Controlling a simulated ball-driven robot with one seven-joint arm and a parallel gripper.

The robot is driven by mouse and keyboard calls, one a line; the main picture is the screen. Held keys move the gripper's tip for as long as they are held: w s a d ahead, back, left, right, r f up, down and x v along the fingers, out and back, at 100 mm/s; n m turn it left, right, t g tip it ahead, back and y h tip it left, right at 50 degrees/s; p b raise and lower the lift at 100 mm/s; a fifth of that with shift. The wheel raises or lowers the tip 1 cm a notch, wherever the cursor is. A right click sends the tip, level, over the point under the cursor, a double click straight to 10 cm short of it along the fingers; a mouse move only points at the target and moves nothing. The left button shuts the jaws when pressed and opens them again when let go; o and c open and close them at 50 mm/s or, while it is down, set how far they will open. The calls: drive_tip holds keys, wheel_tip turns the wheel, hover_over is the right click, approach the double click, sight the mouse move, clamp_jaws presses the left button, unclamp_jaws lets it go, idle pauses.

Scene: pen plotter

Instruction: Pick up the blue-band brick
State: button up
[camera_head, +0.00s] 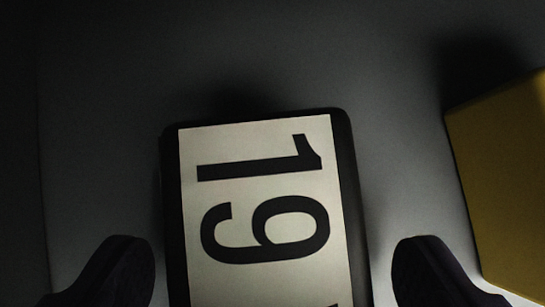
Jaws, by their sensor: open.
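My gripper (272,268) is open, with one dark fingertip at the lower left and one at the lower right. A dark block with rounded corners (349,185) lies between the fingertips, with a gap on each side. Its upper face carries a pale label (222,150) with a large black "19" turned sideways. Part of another mark shows at the bottom edge, where the block runs out of view. No blue band shows on any visible part, so I cannot tell whether this is the blue-band brick.
A yellow box-shaped thing (505,180) stands at the right, near the right fingertip and cut off by the picture edge. The grey surface (300,60) beyond the block looks clear, though the upper left is very dark.

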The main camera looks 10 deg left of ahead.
drive_tip(key=shift+f, duration=0.1)
drive_tip(key=c, duration=1.4)
drive_tip(key=shift+o, duration=0.2)
drive_tip(key=shift+b, duration=0.45)
